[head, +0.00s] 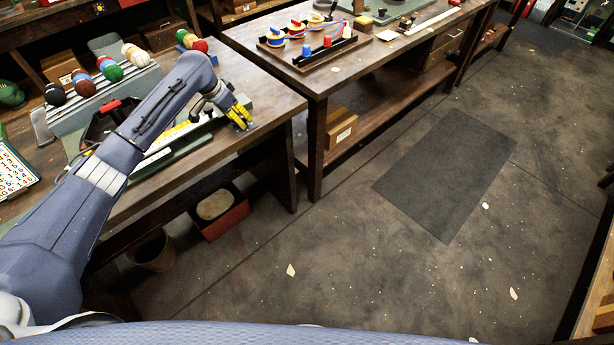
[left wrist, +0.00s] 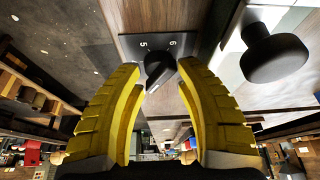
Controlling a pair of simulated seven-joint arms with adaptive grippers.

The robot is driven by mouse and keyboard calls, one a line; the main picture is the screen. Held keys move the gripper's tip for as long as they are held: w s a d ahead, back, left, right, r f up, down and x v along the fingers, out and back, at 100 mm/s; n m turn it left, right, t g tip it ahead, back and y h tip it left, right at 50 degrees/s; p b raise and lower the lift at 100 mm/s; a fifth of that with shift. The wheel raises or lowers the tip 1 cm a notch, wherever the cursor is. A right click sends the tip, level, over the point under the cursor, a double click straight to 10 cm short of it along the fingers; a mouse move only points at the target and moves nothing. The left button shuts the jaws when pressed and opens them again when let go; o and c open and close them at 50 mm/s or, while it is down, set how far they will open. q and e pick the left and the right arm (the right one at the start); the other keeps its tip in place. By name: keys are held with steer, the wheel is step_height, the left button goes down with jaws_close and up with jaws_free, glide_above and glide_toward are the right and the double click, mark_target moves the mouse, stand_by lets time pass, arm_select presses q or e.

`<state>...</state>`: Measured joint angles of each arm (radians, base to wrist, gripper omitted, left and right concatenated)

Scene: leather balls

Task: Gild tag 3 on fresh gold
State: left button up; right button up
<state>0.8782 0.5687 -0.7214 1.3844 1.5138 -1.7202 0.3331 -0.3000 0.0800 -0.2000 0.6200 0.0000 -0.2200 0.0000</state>
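My left gripper (head: 239,116) is at the near right end of a bench device (head: 205,145) with a green base and a yellow strip. In the left wrist view, its yellow fingers (left wrist: 159,68) are apart, one on each side of a black pointer dial (left wrist: 160,72). The dial sits on a dark plate (left wrist: 130,45) marked 5 and 6. The right finger's tip overlaps the dial; I cannot tell whether it touches. A round black knob (left wrist: 274,54) is to the right. My right gripper is out of view. I cannot make out tag 3 or gold.
Coloured balls (head: 108,68) sit on a ribbed rack (head: 98,97) behind my left arm. A number chart (head: 12,171) lies at the left edge. A second bench holds a wooden tray (head: 312,62) of small items. A red box (head: 220,219) is underneath. The floor is mostly clear.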

arm_select(q)
steer(key=n, duration=0.2)
steer(key=n+y, duration=0.1)
steer(key=n, duration=0.1)
steer(key=shift+d+n+t+y, duration=0.2)
steer(key=shift+n+t+y, duration=0.1)
steer(key=shift+n+t, duration=0.1)
steer(key=v, duration=1.7)
steer(key=d+f+n+h, duration=0.3)
steer(key=d+f, duration=0.5)
steer(key=f, duration=0.3)
steer(key=s+d+f+n+g+h, duration=0.1)
steer(key=d+f+n+h, duration=0.2)
steer(key=d+f, duration=0.5)
steer(key=s+d+f+n+g+h, duration=0.1)
steer(key=d+f+n+h, duration=0.1)
steer(key=d+f, duration=0.6)
steer(key=shift+f+n+h, duration=0.4)
steer(key=shift+f+h, duration=0.2)
steer(key=shift+f, duration=2.9)
steer(key=shift+s+a, duration=0.1)
